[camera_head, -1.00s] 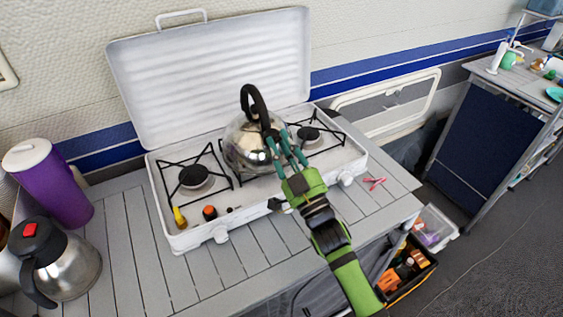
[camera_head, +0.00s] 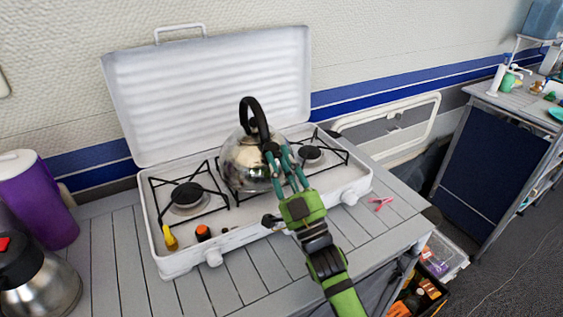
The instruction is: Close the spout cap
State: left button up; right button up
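A shiny steel kettle (camera_head: 246,162) with a black arched handle (camera_head: 254,118) stands on the white camping stove (camera_head: 186,262), between its two burners. My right gripper (camera_head: 280,161), green with dark teal fingers, reaches in from the lower right to the kettle's right front side. Its fingertips are at a small dark part there, which looks like the spout cap. The fingers and the kettle overlap in the picture, so the spout and cap are mostly hidden. The fingers look spread apart, and I cannot tell whether they touch the cap. My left gripper is not in view.
The stove's lid (camera_head: 210,95) stands open behind. A yellow item (camera_head: 170,238) and an orange-black item (camera_head: 203,232) sit at the stove's front left. A purple container (camera_head: 36,200) and a steel jug (camera_head: 38,287) stand at left. Pink pliers-like item (camera_head: 381,202) lies right of the stove.

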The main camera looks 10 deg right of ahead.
jog(key=shift+o, duration=1.4)
jog(key=shift+r, duration=0.15)
jog(key=shift+s+f, duration=0.1)
jog(key=shift+f, duration=0.1)
jog(key=v, duration=1.1)
jog(key=shift+s+d, duration=0.15)
jog(key=shift+s, duration=0.2)
jog(key=shift+f, duration=0.1)
